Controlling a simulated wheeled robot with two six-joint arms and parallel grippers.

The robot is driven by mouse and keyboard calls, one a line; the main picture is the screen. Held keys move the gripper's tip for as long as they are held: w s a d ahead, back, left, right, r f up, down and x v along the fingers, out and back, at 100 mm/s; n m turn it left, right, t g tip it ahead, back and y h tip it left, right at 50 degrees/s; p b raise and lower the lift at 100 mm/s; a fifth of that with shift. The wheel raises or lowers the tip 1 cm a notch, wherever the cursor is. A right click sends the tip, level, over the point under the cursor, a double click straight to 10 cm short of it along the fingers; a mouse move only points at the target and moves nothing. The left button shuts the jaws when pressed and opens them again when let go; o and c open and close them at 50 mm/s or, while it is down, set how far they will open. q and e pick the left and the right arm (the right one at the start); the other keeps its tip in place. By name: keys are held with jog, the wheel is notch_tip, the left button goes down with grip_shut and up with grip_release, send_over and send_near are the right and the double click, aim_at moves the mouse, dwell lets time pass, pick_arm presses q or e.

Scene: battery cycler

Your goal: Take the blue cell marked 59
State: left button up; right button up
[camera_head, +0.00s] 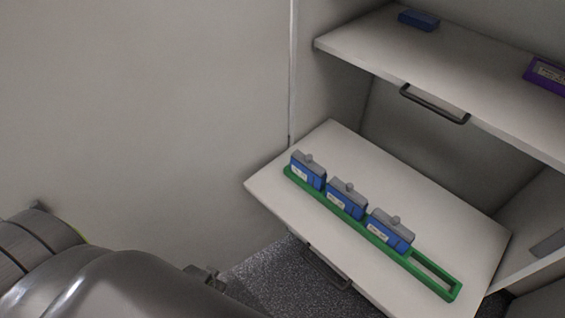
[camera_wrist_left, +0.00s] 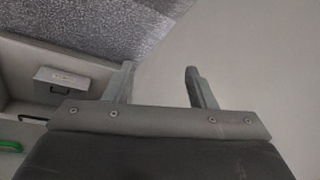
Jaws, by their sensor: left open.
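Three blue cells with grey tops and white labels stand upright in a green rack (camera_head: 435,284) on the lower pull-out shelf: a left cell (camera_head: 308,172), a middle cell (camera_head: 346,200) and a right cell (camera_head: 390,232). The label numbers are too small to read, so I cannot tell which is marked 59. The rack's slot nearest the right end is empty. My left gripper (camera_wrist_left: 158,84) is open and empty in the left wrist view, away from the cells. In the head view my left arm is at the lower left. My right gripper is not in view.
The upper shelf (camera_head: 460,75) overhangs the back of the lower shelf (camera_head: 270,187) and carries a blue item (camera_head: 418,20) and a purple item (camera_head: 546,75). Both shelves have dark handles. A plain wall is left of the cabinet.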

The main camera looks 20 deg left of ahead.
pick_arm(q)
jog(key=w+r+p, duration=0.4)
jog(key=r, duration=1.1)
notch_tip(320, 180, up, 24)
jog(key=m+g+h+p, duration=0.1)
jog(key=m+g+p, duration=0.15)
jog(key=m, duration=1.95)
send_over(310, 157)
notch_tip(310, 157, down, 6)
jog(key=b, duration=0.4)
jog(key=shift+r, duration=0.25)
notch_tip(310, 157, down, 6)
jog(key=shift+r, duration=0.25)
jog(key=shift+w+a+f+p, duration=0.1)
jog(key=shift+f+p, duration=0.3)
jog(key=shift+f, duration=1.25)
jog(key=shift+w+a+f+p, duration=0.1)
jog(key=shift+f+p, duration=0.25)
jog(key=shift+f, duration=1.3)
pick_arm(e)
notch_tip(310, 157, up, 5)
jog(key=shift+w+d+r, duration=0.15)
